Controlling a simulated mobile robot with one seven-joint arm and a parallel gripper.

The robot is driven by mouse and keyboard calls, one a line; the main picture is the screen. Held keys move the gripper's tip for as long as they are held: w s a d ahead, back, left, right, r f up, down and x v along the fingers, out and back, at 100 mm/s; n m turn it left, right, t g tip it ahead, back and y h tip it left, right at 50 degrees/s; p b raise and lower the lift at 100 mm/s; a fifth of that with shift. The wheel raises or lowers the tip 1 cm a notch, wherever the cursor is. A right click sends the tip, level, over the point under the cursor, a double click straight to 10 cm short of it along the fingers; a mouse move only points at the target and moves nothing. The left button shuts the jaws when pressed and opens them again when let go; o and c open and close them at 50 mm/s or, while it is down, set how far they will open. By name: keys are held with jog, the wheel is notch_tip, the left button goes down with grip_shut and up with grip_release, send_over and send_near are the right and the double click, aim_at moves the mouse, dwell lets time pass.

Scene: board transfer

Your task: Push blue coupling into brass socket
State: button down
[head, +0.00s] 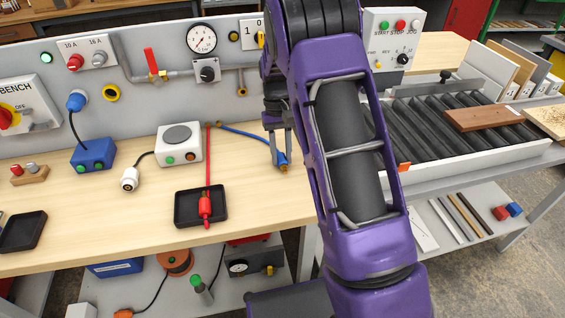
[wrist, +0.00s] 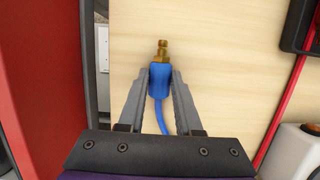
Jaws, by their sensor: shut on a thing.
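The blue coupling (head: 282,158) has a blue body and a brass tip. It is over the bench top near its right end, and a blue hose runs from it back toward the panel. In the wrist view the coupling (wrist: 160,78) sits between both fingers, tip pointing away from my gripper (wrist: 161,72). My gripper (head: 280,150) is shut on it; whether it touches the bench is unclear. A small brass fitting (head: 241,91), apparently the brass socket, is on the grey panel, up and left of my gripper and apart from the coupling.
A red-handled valve (head: 151,62) and a gauge (head: 202,38) are on the panel. A white box (head: 179,145) and a black tray (head: 182,208) with a red connector (head: 205,206) stand left of my gripper. A roller conveyor (head: 440,118) is on the right.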

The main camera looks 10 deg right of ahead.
aim_at(281, 156)
jog(key=shift+r, duration=0.1)
jog(key=shift+r+p, duration=2.35)
jog(key=shift+r, duration=0.65)
